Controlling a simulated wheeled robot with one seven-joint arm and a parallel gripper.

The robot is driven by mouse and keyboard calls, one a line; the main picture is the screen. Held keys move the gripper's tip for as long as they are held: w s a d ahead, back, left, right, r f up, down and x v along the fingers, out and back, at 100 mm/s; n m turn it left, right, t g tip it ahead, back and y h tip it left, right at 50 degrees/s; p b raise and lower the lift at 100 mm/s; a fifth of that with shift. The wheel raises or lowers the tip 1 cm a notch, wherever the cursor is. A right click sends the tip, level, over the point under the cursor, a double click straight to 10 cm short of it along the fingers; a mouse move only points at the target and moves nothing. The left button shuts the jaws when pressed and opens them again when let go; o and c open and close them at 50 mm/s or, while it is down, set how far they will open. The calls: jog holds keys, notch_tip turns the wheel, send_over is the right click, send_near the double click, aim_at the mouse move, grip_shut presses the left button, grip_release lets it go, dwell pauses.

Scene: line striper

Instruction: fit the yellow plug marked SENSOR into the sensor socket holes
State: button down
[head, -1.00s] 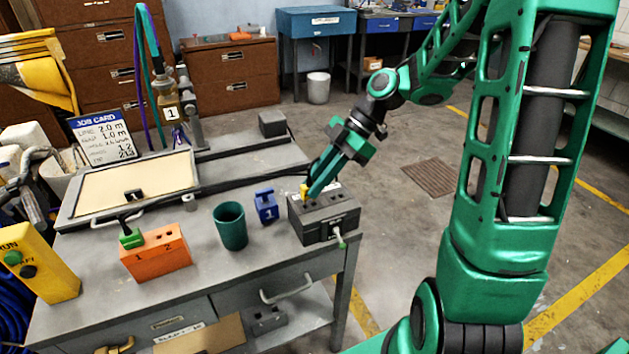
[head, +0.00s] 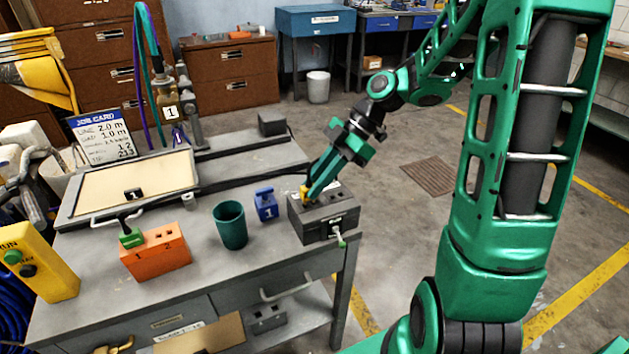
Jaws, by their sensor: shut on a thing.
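The yellow plug (head: 303,192) is held in my gripper (head: 309,195), which is shut on it. My gripper points down and to the left over the left part of the dark grey box (head: 312,226) at the right of the bench. The plug is at the top face of this box. I cannot tell whether its pins are in holes, and its marking is too small to read. Dark openings (head: 338,197) show on the top to the right of my gripper. The gripper hides part of the top face.
A blue block marked 1 (head: 266,205) and a green cup (head: 230,226) stand left of the box. An orange block (head: 157,254) with a green plug (head: 131,238) sits further left. A small lever (head: 340,238) sticks out from the box's front.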

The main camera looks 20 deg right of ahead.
jog(key=shift+f, duration=1)
dwell(0.8)
jog(key=c, duration=1.3)
grip_release()
jog(key=shift+o, duration=0.2)
jog(key=shift+d, duration=0.1)
jog(key=v, duration=0.7)
jog(key=shift+s+d+f+m+h, duration=0.1)
jog(key=shift+s+m+h, duration=0.25)
jog(key=shift+m, duration=0.25)
jog(key=s+d+m+h, duration=0.3)
jog(key=s+d+m, duration=0.2)
jog(key=s+m, duration=0.6)
jog(key=s+d+m+h, duration=0.4)
jog(key=s+d+m, duration=0.2)
jog(key=s+m, duration=0.5)
jog(key=shift+s+m, duration=0.25)
jog(key=shift+m, duration=0.35)
